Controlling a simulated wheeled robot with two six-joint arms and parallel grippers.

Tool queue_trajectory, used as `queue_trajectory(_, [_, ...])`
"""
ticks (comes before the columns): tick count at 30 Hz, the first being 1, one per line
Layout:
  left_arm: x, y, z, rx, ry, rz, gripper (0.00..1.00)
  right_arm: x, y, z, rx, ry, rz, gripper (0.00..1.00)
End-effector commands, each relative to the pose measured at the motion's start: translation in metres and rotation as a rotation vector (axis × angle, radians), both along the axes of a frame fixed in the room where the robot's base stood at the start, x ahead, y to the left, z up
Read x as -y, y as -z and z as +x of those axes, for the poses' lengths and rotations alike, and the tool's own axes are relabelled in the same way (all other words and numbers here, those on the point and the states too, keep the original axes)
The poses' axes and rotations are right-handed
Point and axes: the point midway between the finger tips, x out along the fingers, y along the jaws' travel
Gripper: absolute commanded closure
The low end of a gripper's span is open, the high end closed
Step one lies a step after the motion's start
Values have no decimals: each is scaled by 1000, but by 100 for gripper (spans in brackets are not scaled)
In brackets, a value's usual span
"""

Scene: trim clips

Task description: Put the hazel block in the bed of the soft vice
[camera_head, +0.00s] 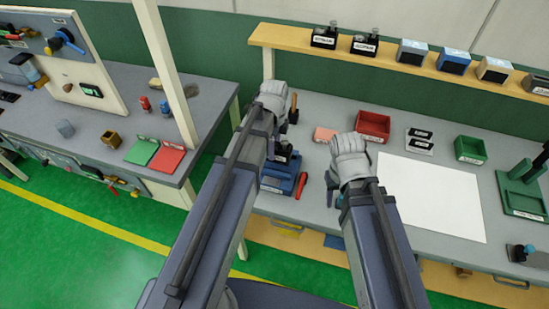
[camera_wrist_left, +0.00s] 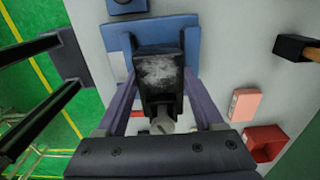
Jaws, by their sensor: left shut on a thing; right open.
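In the left wrist view my left gripper (camera_wrist_left: 160,90) is shut on a dark thing with a pale grey speckled face (camera_wrist_left: 157,70). I cannot tell whether this is the hazel block; no clearly hazel block shows. Beneath it is a blue plate (camera_wrist_left: 205,38), apparently part of the blue vice. In the head view the blue vice (camera_head: 278,183), with black parts and a white label, stands at the bench's left end. My left wrist hides part of it and the left fingertips. My right gripper (camera_head: 332,188) is open and empty over the bench, right of the vice.
A red bin (camera_head: 373,125), pink block (camera_head: 324,134), green bin (camera_head: 470,149) and white sheet (camera_head: 430,196) lie on the bench. A red handle (camera_head: 301,186) is beside the vice. A shelf (camera_head: 390,58) runs along the back.

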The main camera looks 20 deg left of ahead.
Motion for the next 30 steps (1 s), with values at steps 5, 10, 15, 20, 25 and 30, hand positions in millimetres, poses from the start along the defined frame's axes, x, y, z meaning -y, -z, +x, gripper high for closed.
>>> queue_trajectory(5, [0,4,0,0,0,0,95,0,4,0,0,0,0,50])
queue_trajectory(10, [0,24,0,0,0,0,95,0,24,0,0,1,0,50])
queue_trajectory(15, [0,39,0,0,0,0,95,0,39,0,0,2,0,50])
queue_trajectory(20, [0,36,0,0,0,0,95,0,36,0,0,2,0,50])
queue_trajectory(25, [0,38,0,0,0,0,95,0,38,0,0,2,0,50])
queue_trajectory(30, [0,39,0,0,0,0,19,0,39,0,0,2,0,50])
